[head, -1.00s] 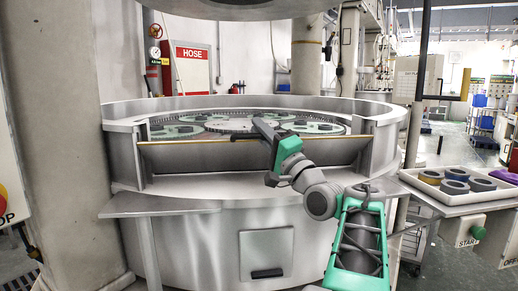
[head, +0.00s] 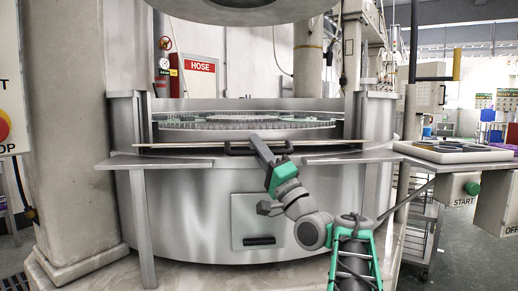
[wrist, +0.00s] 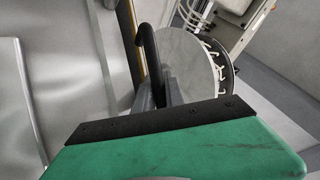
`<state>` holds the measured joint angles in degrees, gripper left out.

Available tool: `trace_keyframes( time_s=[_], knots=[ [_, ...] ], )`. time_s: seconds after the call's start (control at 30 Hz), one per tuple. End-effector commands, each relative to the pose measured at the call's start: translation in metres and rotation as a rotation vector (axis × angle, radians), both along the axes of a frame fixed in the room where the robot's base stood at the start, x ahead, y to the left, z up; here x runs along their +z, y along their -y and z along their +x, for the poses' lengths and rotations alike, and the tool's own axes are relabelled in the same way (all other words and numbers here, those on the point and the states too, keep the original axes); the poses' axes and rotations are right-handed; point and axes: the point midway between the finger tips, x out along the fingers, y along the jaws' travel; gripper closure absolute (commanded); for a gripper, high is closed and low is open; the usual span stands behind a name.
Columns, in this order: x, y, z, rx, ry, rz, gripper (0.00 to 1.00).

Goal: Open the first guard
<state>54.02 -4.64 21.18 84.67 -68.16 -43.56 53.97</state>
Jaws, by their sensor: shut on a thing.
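The first guard (head: 190,147) is the steel flap across the front opening of the round lapping machine. In the head view it shows nearly edge-on as a thin strip with a pale yellowish edge. Its dark bar handle (head: 235,150) is at the middle. My gripper (head: 254,142) is shut on this handle, and the arm reaches up to it from the lower right. In the wrist view the black handle (wrist: 148,50) runs up from the grey fingers (wrist: 158,92) beside the yellow-edged panel. The exact grip is partly hidden by the gripper body.
Behind the guard is the toothed ring and plate (head: 240,122) of the machine. Steel ledges (head: 165,161) flank the front below it. At right stand a white tray (head: 450,152) and a START box (head: 465,189). A pale column (head: 62,130) stands at left.

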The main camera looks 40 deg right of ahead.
Motion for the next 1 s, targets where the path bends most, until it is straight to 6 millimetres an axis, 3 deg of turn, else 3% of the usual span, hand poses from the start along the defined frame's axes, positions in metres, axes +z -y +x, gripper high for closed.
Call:
trace_keyframes(
  time_s=[0.53, 0.57, 0.8, 1.0],
  knots=[
    [-0.008, -0.009, 0.002, 0.025, -0.01, 0.002, 1.0],
    [-0.009, -0.009, 0.002, 0.024, -0.009, 0.003, 0.85],
    [-0.011, -0.008, 0.003, 0.027, -0.013, 0.007, 0.66],
    [-0.012, -0.008, 0.004, 0.028, -0.014, 0.011, 0.64]
  ],
)
